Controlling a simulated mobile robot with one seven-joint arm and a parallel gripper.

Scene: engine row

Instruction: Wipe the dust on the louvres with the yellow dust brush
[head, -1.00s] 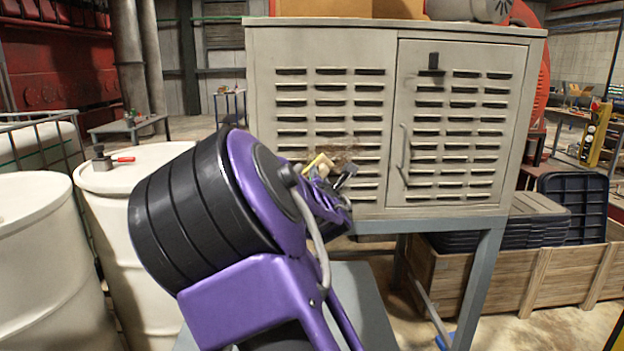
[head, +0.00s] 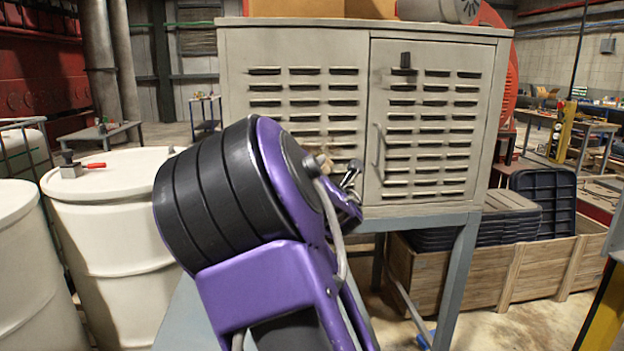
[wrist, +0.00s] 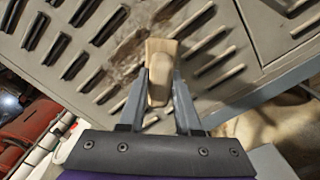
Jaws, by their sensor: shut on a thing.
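The louvres (head: 327,102) are rows of slots in the front of a grey-beige metal cabinet, and they also show in the wrist view (wrist: 105,25). A brown dust patch (wrist: 120,75) lies on the panel between slots in the wrist view; in the head view my arm hides most of that area. My gripper (wrist: 160,80) is shut on the dust brush (wrist: 158,88), of which a tan, wood-like part shows between the fingers. The brush is in front of the louvres, close to the dust. Its bristles are not clearly seen, and I cannot tell whether it touches the panel.
The cabinet's right door has a vertical handle (head: 379,150) and a black latch (head: 405,65). White drums (head: 115,215) stand at the left. A wooden crate (head: 480,275) with black bins is at the lower right. A yellow post (head: 563,130) stands farther right.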

